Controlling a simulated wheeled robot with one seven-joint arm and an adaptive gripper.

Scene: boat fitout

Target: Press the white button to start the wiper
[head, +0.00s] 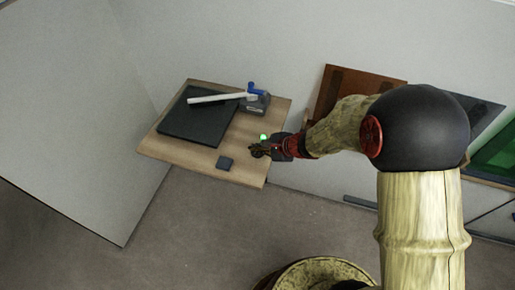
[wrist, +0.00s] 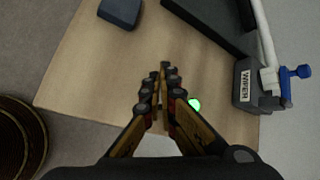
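My gripper (wrist: 164,72) reaches over a wooden table (wrist: 90,75), its two fingers drawn together at the tips with nothing seen between them. In the head view my gripper (head: 258,151) is at the table's right front side. A small glowing green light (wrist: 194,104) is just right of the fingers in the wrist view; it also shows in the head view (head: 263,137). A grey box labelled WIPER (wrist: 243,84) stands to the right, carrying a white wiper arm (head: 215,98) and a blue part (head: 254,88). I cannot make out a white button; my fingers may hide it.
The white wiper arm lies over a black plate (head: 190,128) on the table. A brown panel (head: 335,88) stands against the wall at right. The table's front left is bare.

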